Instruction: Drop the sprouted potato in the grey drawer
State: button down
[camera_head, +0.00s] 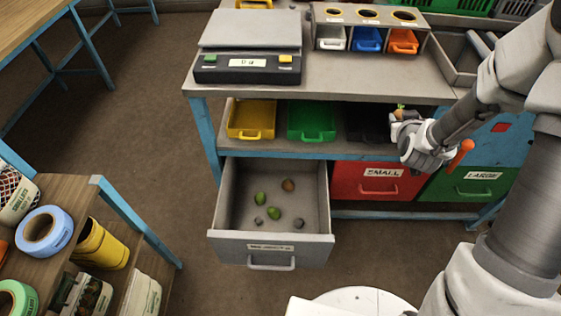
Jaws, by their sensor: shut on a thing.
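The grey drawer (225,240) is pulled open below the bench shelf, with a label and handle on its front. Inside, apart from one another, lie green lumps (274,213), a brown lump (288,185) and small grey lumps (259,224). My gripper (402,115) is at the shelf by the black tray, to the right of and above the drawer. It is shut on a small tan thing with green on it (400,107), which looks like the sprouted potato. The fingers hide much of it.
Yellow (250,133) and green (311,135) trays and a black tray (366,124) stand on the shelf. Shut red (377,181) and green (470,185) drawers are right of the grey drawer. A scale (249,50) stands on the benchtop. Floor in front is clear.

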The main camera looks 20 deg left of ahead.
jog(key=s+a+f+n+y+b, duration=0.15)
jog(key=a+f+b, duration=0.25)
jog(key=f+b, duration=0.75)
jog(key=s+a+f+n+g+y+p, duration=0.1)
jog(key=a+f+n+g+y, duration=0.2)
jog(key=a, duration=0.6)
jog(key=s+a+f+n+g+y, duration=0.15)
jog(key=a+n+y, duration=0.3)
jog(key=a, duration=0.45)
jog(key=s+a+f+n+g+y+p, duration=0.1)
jog(key=a+f+n+g+y, duration=0.2)
jog(key=a, duration=0.6)
notch_tip(320, 180, down, 6)
jog(key=n+b, duration=0.1)
jog(key=b, duration=0.3)
jog(key=shift+w+d+h+b, duration=0.2)
jog(key=shift+w+h+b, duration=0.05)
jog(key=shift+h+b, duration=0.05)
jog(key=shift+f, duration=0.1)
